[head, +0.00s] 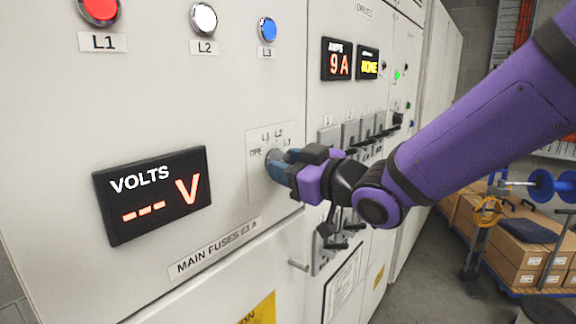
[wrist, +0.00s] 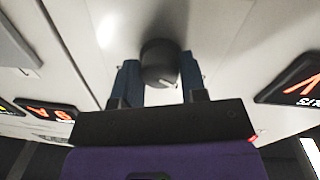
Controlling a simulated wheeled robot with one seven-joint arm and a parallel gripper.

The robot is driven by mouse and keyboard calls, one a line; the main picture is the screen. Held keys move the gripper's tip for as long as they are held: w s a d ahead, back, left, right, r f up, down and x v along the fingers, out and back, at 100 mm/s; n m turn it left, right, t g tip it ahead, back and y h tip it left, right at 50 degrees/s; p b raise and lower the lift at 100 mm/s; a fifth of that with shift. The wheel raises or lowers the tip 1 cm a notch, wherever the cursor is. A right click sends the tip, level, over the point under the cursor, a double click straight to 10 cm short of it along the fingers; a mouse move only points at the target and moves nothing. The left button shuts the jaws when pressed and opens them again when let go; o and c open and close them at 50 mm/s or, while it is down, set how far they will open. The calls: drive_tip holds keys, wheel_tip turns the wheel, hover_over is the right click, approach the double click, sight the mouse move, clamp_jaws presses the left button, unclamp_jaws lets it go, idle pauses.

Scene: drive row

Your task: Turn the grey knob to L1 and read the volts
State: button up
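The grey knob (wrist: 159,62) shows dark between my two blue fingers in the wrist view. My gripper (wrist: 159,75) has a finger on each side of it, with no clear gap, and looks shut on it. In the head view my gripper (head: 280,165) reaches the knob's plate (head: 257,140), where L1 and L2 labels show above and part of another label at left. My fingers hide most of the knob, and its pointer cannot be made out. The volts display (head: 152,194) reads "--- V" in orange.
Red L1 (head: 100,8), white L2 (head: 203,19) and blue L3 (head: 267,29) lamps sit above. An amps display (head: 337,60) reads 9 A on the neighbouring panel, above several switch handles (head: 352,133). A cart with boxes (head: 515,250) stands at right.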

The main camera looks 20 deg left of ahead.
drive_tip(key=shift+m, duration=3.8)
drive_tip(key=o, duration=0.9)
drive_tip(key=shift+o, duration=0.2)
drive_tip(key=shift+s+d, duration=0.1)
drive_tip(key=v, duration=1)
drive_tip(key=shift+d+r, duration=0.25)
drive_tip(key=shift+d, duration=0.05)
